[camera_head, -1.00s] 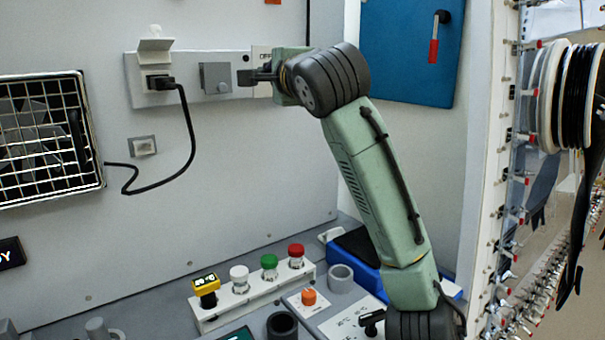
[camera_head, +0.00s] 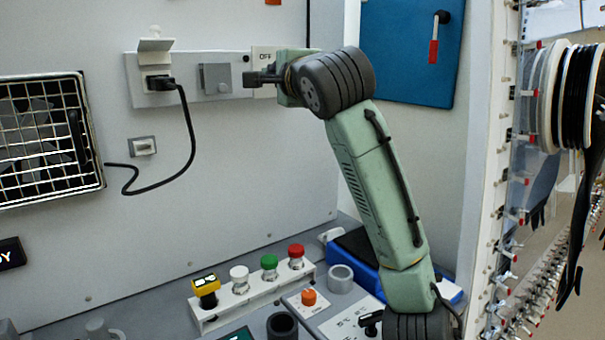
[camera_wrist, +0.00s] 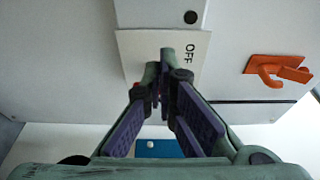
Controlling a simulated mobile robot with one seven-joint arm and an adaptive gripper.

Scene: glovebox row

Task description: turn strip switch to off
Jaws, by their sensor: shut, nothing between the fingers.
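The white power strip (camera_head: 222,93) runs along the back wall in the head view, with a plugged-in black lead at its left. Its right end carries a black dot and a pale plate marked OFF (camera_head: 264,56). The strip end (camera_wrist: 160,12) and OFF plate (camera_wrist: 199,43) also show at the top of the wrist view. My gripper (camera_head: 250,79) is shut and empty in front of the strip's right end. In the wrist view my gripper (camera_wrist: 167,55) overlaps the OFF plate. The switch is not clearly visible; my fingers may hide it. I cannot tell whether they touch it.
A black cable (camera_head: 190,135) hangs from the plug (camera_head: 162,83). A grey square box (camera_head: 215,78) sits mid-strip. A caged fan (camera_head: 45,140) is at left, a blue panel (camera_head: 395,50) at right. An orange hook (camera_wrist: 272,70) sticks out right of my gripper. Buttons stand on the bench below.

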